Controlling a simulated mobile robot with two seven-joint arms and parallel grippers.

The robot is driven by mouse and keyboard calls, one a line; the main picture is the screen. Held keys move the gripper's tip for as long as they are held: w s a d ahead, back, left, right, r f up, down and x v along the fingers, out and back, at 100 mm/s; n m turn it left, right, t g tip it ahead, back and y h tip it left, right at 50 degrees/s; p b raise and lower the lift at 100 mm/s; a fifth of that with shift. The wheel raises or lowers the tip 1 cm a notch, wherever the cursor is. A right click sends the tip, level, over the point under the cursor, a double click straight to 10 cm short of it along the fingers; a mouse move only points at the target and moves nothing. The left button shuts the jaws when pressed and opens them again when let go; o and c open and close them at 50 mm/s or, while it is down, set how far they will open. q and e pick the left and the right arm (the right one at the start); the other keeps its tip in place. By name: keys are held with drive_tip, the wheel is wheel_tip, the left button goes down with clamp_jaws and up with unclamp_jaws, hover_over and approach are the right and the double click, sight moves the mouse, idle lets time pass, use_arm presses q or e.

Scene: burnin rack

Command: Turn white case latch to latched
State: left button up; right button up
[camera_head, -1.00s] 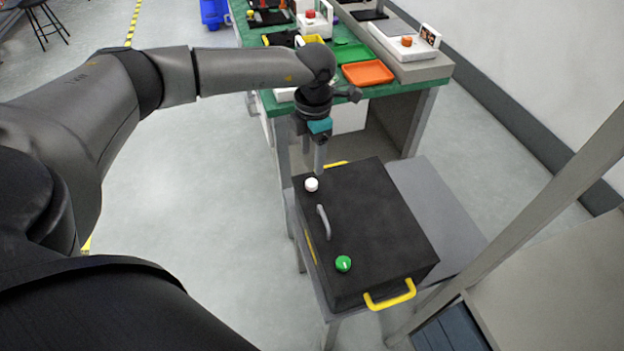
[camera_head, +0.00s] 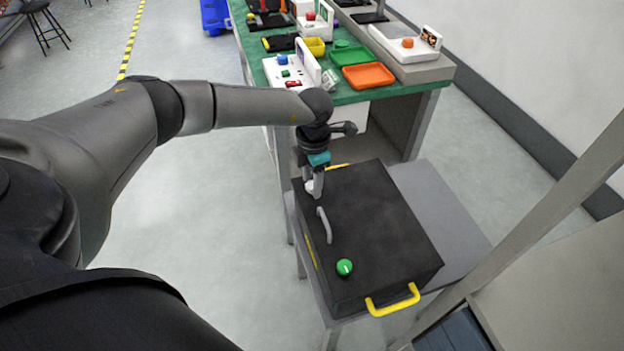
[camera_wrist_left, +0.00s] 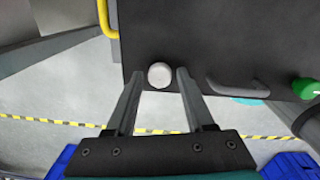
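The black case (camera_head: 385,225) lies on a small grey table, with a grey handle (camera_head: 324,225) on its top. The white latch (camera_head: 311,188) is a round knob near the case's far left corner; my left gripper partly covers it in the head view. In the left wrist view the white latch (camera_wrist_left: 159,74) shows between the fingertips. My left gripper (camera_wrist_left: 160,78) is open, one finger on each side of the knob, with small gaps visible. A green latch (camera_head: 344,267) sits near the case's front left corner. My right gripper is not in view.
Yellow handles (camera_head: 392,300) stick out at the case's near and far ends. Behind stands a green workbench (camera_head: 392,92) with an orange tray (camera_head: 368,75), a green tray (camera_head: 350,54) and several devices. A grey post rises at the right.

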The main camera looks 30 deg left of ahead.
use_arm(q)
clamp_jaws()
